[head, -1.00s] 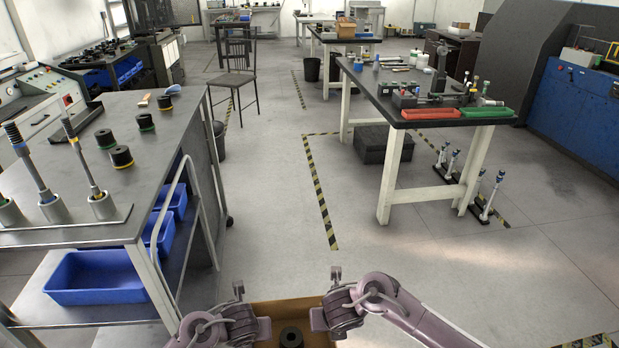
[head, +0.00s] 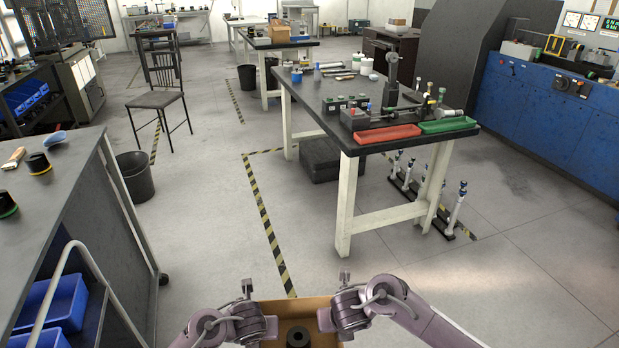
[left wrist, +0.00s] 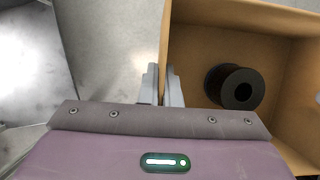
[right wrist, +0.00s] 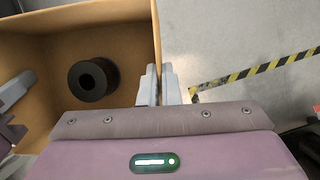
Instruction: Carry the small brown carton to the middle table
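The small brown carton (head: 290,307) is open-topped and held at the bottom of the head view, in front of me. A black ring-shaped spool (head: 298,338) sits inside it. My left gripper (left wrist: 163,86) is shut on the carton's left wall, one finger on each side. My right gripper (right wrist: 158,86) is shut on its right wall in the same way. A black-topped table (head: 315,105) with pale legs stands ahead, right of centre, apart from the carton. Another dark-topped table (head: 262,43) stands farther back, bearing a box.
The black-topped table has red (head: 388,137) and green (head: 447,125) trays along its front, with devices behind. A stand of upright rods (head: 432,203) is on the floor beside it. A grey workbench (head: 75,160) is at left, with a bin (head: 135,178) and chair (head: 160,95) beyond. Floor ahead is clear.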

